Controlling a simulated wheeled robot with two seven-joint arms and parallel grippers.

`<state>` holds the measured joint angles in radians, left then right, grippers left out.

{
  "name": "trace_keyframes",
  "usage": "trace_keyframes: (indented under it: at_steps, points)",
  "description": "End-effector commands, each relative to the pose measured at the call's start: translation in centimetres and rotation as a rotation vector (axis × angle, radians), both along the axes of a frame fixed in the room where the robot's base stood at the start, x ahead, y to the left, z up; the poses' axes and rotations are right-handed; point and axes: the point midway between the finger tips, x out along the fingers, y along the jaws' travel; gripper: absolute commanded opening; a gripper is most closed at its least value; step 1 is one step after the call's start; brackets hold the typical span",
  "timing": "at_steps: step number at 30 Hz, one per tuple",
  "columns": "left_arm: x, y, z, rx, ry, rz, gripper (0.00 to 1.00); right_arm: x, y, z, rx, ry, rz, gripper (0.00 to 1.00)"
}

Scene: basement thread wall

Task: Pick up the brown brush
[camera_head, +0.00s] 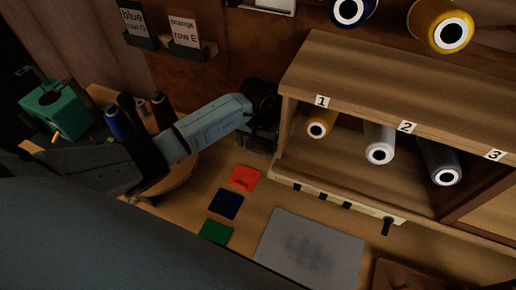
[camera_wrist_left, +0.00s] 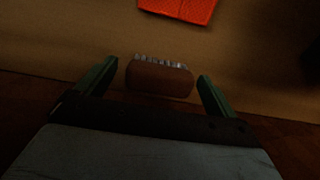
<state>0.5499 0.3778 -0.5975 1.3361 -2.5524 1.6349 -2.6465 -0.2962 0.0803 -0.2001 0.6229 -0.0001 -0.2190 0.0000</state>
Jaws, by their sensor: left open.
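The brown brush (camera_wrist_left: 159,78) shows in the left wrist view, with a rounded brown back and pale bristles along its far edge. It lies between the two fingertips of my left gripper (camera_wrist_left: 157,80), with a gap on each side. The gripper is open and I cannot see it touching the brush. In the head view my left gripper (camera_head: 262,135) is at the left end of the wooden shelf, dark and partly in shadow. The brush cannot be made out there. My right gripper is not in view.
A wooden shelf (camera_head: 390,84) with numbered bays holding thread spools stands right of the gripper. A green box (camera_head: 58,108) and several spools stand left.

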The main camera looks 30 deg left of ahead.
Motion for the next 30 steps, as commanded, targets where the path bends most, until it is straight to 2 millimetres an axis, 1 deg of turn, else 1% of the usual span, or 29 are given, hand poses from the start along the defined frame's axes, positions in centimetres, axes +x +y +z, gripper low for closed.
trace_keyframes:
  at_steps: [1, 3, 9, 20, 21, 30]
  points:
    - [-0.02, -0.04, -0.48, -0.001, 0.001, 0.001, 0.94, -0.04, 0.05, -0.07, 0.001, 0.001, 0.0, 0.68]
    - [0.0, -0.03, -0.73, 0.0, 0.0, 0.001, 0.94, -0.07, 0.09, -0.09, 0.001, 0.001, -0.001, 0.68]
    - [0.01, 0.01, -0.72, 0.001, -0.001, 0.0, 0.94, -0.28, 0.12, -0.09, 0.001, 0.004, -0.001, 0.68]
    - [0.02, 0.03, -0.69, 0.001, -0.001, 0.0, 0.47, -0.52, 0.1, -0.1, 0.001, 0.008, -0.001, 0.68]
    - [0.03, 0.03, -0.68, 0.001, -0.001, 0.0, 0.45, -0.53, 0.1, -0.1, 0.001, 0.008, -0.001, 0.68]
    - [-0.01, 0.07, -0.51, 0.001, -0.002, 0.0, 0.45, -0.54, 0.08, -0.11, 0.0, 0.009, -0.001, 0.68]
